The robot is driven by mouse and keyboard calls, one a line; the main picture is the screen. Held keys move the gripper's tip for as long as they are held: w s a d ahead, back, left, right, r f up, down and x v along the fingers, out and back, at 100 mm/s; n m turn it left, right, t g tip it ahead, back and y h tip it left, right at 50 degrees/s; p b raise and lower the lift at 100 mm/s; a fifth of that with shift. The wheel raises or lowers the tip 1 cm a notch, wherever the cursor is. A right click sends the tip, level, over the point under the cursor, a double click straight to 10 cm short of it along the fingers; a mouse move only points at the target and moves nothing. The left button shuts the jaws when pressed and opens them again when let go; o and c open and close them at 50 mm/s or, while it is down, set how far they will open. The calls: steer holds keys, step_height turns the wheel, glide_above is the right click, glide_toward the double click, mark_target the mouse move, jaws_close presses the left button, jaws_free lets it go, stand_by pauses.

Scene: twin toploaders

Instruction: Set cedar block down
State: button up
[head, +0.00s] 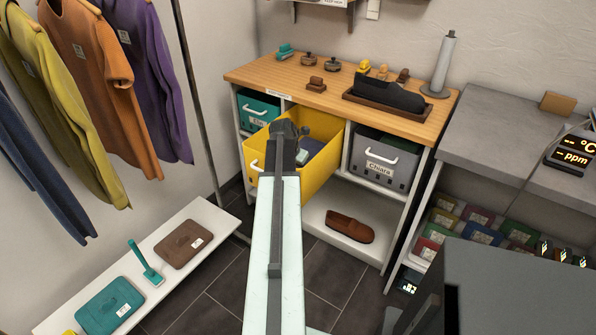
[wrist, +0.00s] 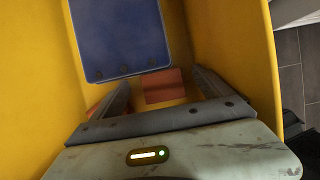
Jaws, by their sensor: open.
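My gripper (head: 303,141) reaches down into the yellow bin (head: 329,150), which is pulled out of the wooden-topped shelf unit. In the wrist view my gripper (wrist: 160,82) is open, with its two fingers apart. A reddish-brown block (wrist: 166,87), which looks like the cedar block, lies low in the yellow bin (wrist: 225,40), between and beyond the fingertips. I cannot tell whether either finger touches it. Another reddish piece shows partly behind the left finger. A blue flat panel (wrist: 118,38) stands in the bin above the block. The block is hidden in the head view.
A teal bin (head: 258,108) and a grey bin (head: 383,160) flank the yellow one. A tan block (head: 557,103) lies on the grey counter (head: 500,120).

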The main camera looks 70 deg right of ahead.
steer(key=shift+r+p, duration=0.4)
steer(key=shift+r, duration=0.2)
steer(key=p+v, duration=1.1)
steer(key=v, duration=0.1)
steer(key=shift+a, duration=0.1)
